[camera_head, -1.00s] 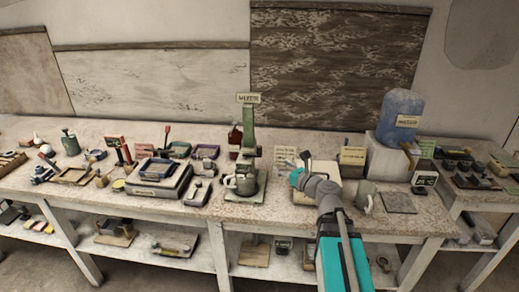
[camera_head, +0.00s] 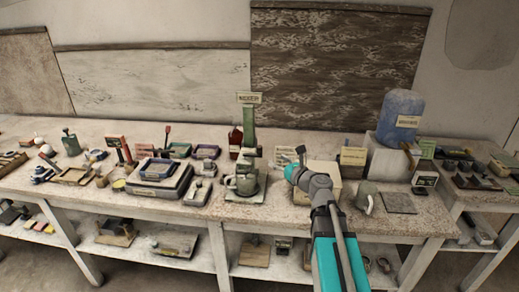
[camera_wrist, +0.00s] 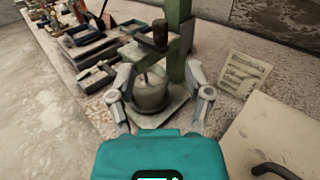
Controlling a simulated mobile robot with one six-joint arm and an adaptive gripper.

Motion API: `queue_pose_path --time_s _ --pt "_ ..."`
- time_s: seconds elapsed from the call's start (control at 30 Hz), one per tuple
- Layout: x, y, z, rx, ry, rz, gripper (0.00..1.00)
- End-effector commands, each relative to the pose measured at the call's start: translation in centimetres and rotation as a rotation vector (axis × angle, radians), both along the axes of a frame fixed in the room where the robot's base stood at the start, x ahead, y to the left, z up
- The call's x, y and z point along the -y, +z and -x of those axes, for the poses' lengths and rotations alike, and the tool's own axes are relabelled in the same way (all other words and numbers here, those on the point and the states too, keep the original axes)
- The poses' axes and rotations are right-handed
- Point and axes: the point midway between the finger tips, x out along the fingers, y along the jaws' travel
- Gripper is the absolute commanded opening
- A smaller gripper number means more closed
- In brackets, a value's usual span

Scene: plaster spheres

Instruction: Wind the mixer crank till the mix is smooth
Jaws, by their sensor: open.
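The mixer stand (camera_head: 248,138) is a green upright post with a label on top, at the middle of the bench. A grey mixing pot (camera_head: 243,182) stands on its base plate; the pot also shows in the wrist view (camera_wrist: 152,90), with a thin rod going down into it. A dark brown knob (camera_wrist: 160,33), apparently the crank's grip, stands above the pot beside the post. My gripper (camera_wrist: 160,75) is open and empty, its fingers appearing on either side of the pot in that view. In the head view my gripper (camera_head: 301,156) is right of the mixer, apart from it. The mix itself is hidden.
A pale box (camera_head: 323,171) stands just right of the mixer, near my arm. Further right are a jug (camera_head: 364,200), a dark square plate (camera_head: 399,202) and a blue water container (camera_head: 400,118) on a white block. Stacked trays (camera_head: 160,180) stand left of the mixer.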

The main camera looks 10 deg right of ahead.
Motion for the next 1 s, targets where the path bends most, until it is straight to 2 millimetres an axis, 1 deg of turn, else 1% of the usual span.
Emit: queue_pose_path --time_s 0.03,0.2,0.4,0.6,0.8,1.0 --pt "-0.4 0.0 -1.1 0.0 0.002 0.0 0.65" --pt "-1.6 0.0 -3.4 0.0 0.002 0.0 0.65" --pt "-3.0 0.0 -6.2 0.0 0.001 0.0 0.65" --pt "-4.1 0.0 -8.3 0.0 0.001 0.0 0.65" --pt "-4.7 0.0 -9.3 0.0 0.0 0.0 0.65" --pt "-4.7 0.0 -9.5 0.0 -0.001 0.0 0.65"
